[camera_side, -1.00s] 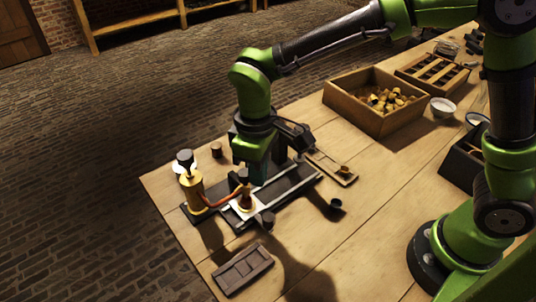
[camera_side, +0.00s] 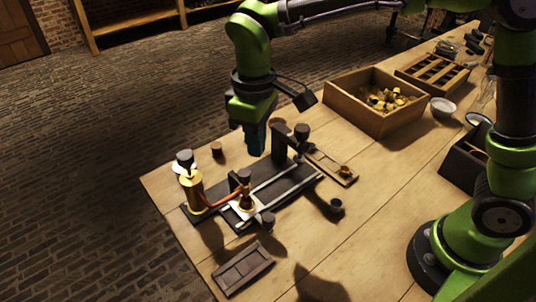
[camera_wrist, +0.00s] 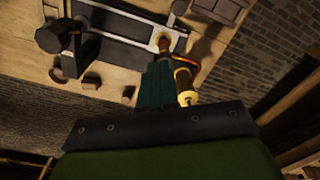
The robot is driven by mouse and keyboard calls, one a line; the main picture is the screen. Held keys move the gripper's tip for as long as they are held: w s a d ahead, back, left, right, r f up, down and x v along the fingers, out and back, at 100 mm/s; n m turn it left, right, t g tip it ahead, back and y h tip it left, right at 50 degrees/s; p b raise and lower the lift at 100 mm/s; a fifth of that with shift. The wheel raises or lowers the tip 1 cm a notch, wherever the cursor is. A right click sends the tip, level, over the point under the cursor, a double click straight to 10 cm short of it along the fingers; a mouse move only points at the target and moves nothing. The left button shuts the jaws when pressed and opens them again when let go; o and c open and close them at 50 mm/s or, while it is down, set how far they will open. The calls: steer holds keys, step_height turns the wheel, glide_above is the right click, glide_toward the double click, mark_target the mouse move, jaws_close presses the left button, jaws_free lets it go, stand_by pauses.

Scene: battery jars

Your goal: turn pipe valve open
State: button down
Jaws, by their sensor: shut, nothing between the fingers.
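I cannot tell which of these is the valve handle. My gripper (camera_side: 255,153) is shut and empty, above the rig and apart from these parts. In the wrist view, my shut fingers (camera_wrist: 158,66) point toward the rig, with the pipe (camera_wrist: 186,60) and the brass cylinder (camera_wrist: 183,84) beside them.
A dark post with a round end (camera_side: 300,133) rises from the rig behind my gripper. A small wooden tray (camera_side: 332,168) and a dark cup (camera_side: 336,206) lie to the right. A wooden box of parts (camera_side: 376,105) is farther back.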

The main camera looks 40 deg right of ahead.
step_height(320, 180, down, 7)
stand_by(0.6)
steer(key=shift+f, duration=0.1)
stand_by(0.3)
steer(key=shift+s+a, duration=0.3)
steer(key=shift+a, duration=0.2)
stand_by(0.3)
steer(key=shift+s, duration=0.1)
step_height(320, 180, up, 6)
steer(key=shift+d+r, duration=0.2)
steer(key=shift+d, duration=0.2)
stand_by(0.3)
